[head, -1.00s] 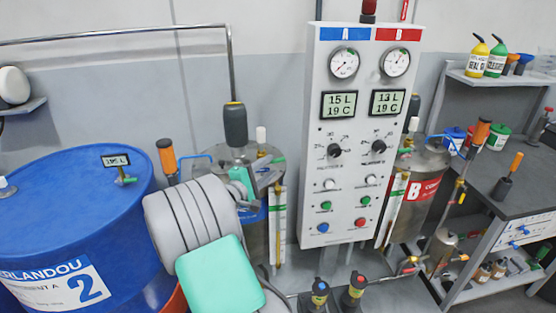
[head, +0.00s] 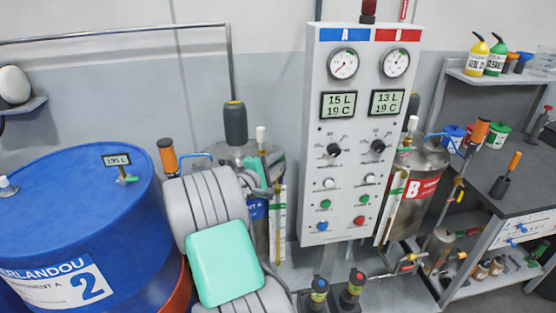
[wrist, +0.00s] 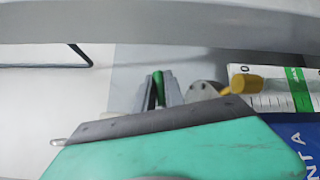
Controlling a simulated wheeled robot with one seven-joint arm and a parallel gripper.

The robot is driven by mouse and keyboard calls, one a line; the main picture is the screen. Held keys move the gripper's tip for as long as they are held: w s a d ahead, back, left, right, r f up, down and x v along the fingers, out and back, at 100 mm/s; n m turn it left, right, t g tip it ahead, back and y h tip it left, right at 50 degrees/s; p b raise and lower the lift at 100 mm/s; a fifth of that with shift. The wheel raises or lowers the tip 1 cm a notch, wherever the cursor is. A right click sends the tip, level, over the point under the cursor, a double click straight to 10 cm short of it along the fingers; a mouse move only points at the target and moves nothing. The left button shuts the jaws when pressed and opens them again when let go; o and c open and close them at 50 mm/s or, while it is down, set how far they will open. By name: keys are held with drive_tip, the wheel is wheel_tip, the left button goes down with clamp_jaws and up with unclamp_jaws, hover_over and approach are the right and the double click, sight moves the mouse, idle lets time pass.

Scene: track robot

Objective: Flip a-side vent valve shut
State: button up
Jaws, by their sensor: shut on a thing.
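The A-side tank (head: 238,152) stands left of the control panel, mostly hidden behind my arm. My gripper (head: 272,163) is at this fitting. In the wrist view, the gripper's fingers (wrist: 158,92) are shut on a narrow green piece (wrist: 158,84), which looks like the vent valve's lever. The lever's pivot and exact angle are hidden.
A yellow-ended fitting (wrist: 243,84) and a level scale (wrist: 265,100) sit right of the fingers. The control panel (head: 362,210) stands close on the right. A blue drum (head: 75,215) and an orange-handled valve (head: 168,156) are on the left.

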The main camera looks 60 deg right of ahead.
clamp_jaws()
drive_tip(key=shift+m+y+p, duration=0.3)
drive_tip(key=shift+p, duration=0.1)
drive_tip(key=shift+f+m+y, duration=0.2)
drive_tip(key=shift+m+y, duration=0.1)
drive_tip(key=shift+f, duration=0.3)
drive_tip(key=o, duration=0.7)
unclamp_jaws()
drive_tip(key=a, duration=0.2)
drive_tip(key=a+b, duration=0.1)
drive_tip(key=a, duration=0.2)
drive_tip(key=a+r, duration=0.1)
drive_tip(key=a, duration=0.1)
drive_tip(key=shift+w+a+r, duration=0.1)
drive_tip(key=shift+a, duration=0.3)
